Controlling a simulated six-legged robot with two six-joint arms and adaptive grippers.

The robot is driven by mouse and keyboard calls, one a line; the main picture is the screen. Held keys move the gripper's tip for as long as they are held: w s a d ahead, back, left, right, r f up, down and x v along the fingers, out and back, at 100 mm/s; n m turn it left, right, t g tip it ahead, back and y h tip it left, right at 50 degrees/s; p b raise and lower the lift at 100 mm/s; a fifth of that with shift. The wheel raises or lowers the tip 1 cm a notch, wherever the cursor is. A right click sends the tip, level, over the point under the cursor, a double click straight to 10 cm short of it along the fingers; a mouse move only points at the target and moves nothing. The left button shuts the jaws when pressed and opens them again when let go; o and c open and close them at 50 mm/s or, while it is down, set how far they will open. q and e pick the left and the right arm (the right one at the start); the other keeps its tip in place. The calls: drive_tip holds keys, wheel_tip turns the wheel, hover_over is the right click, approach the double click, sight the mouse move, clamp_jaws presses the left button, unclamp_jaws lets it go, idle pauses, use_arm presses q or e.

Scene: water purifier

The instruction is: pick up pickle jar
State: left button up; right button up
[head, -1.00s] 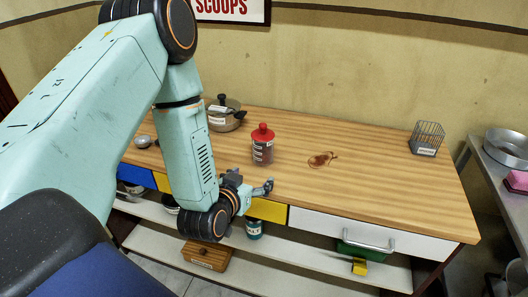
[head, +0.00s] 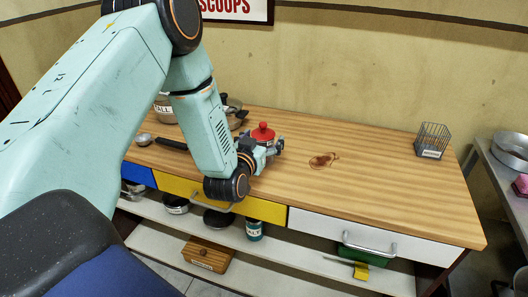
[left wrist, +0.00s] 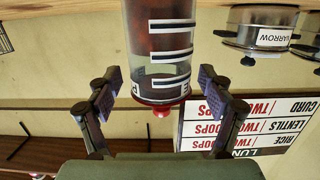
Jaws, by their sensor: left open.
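The pickle jar, a clear jar with a red lid (head: 263,131), stands upright on the wooden counter. Its body is mostly hidden behind my left gripper in the head view. My left gripper (head: 266,152) is open at the jar's near side. In the left wrist view, which is upside down, the jar (left wrist: 160,40) has dark contents and white label stripes. It lies between the two spread fingers of my left gripper (left wrist: 160,78), with gaps showing on both sides. My right gripper is not in view.
Drawers with handles and a lower shelf (head: 300,255) are below.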

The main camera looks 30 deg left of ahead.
use_arm(q)
drive_tip(key=shift+w+a+f, duration=0.15)
drive_tip(key=shift+w+f, duration=0.05)
drive_tip(key=shift+w, duration=0.2)
drive_tip(key=shift+c, duration=0.2)
drive_tip(key=shift+s+r, duration=0.1)
drive_tip(key=c, duration=1.3)
drive_tip(key=shift+r, duration=0.1)
